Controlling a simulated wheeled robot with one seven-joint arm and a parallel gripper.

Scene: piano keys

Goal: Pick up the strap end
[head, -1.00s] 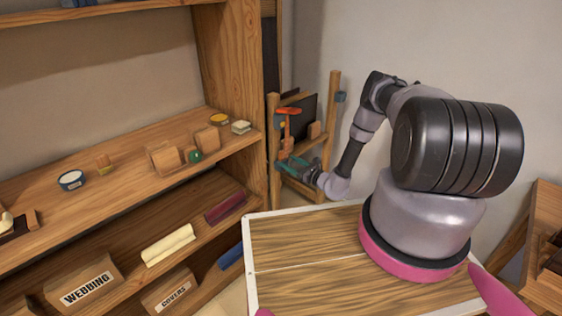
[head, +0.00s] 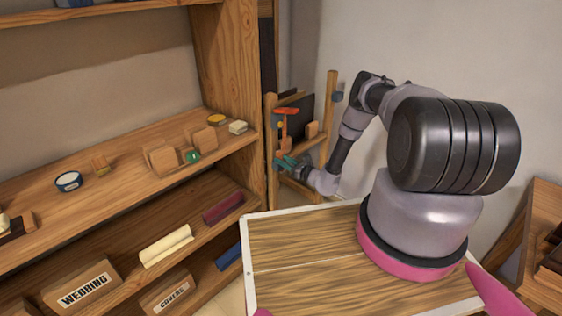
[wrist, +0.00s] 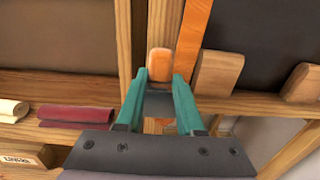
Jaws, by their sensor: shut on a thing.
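An orange strap (head: 285,112) hangs at the wooden rack beyond the shelves; it shows as a bright orange band in the wrist view (wrist: 192,38). Its end appears to be the rounded tan-orange piece (wrist: 160,64) beside the band; how the two join is hidden. My gripper (wrist: 161,78), with teal fingers, is shut on this end, one finger on each side. In the head view my gripper (head: 285,161) is small, at the rack just below the tan piece, and the contact is too small to make out there.
The wooden rack (head: 329,110) has posts, rails and dark panels close around my gripper. Wooden blocks (wrist: 217,72) stick out to its right. The shelf unit (head: 243,70) on the left holds rolls, blocks and a webbing box (head: 84,288).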

